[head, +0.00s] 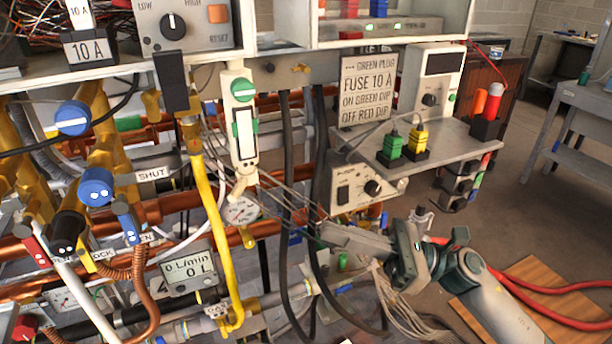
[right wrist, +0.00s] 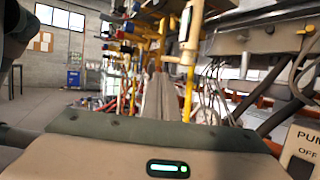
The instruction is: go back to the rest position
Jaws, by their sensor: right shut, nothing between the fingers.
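My right gripper (head: 330,234) reaches in from the lower right of the head view, its fingers pointing left. It is in front of the hanging black hoses and below the white control box with a dial (head: 362,187). Its fingers are together with nothing between them. In the right wrist view the closed pale fingers (right wrist: 158,98) point away from the camera, toward the yellow pipes. Whether the fingertips touch any hose or wire is unclear. My left gripper is not in view.
A round gauge (head: 241,211) and a yellow pipe (head: 208,200) are left of the gripper. A shelf (head: 455,141) with green and yellow plugs is above it. Loose cables (head: 395,300) hang below, and red hoses (head: 545,312) lie at right. Open floor (head: 545,215) extends at right.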

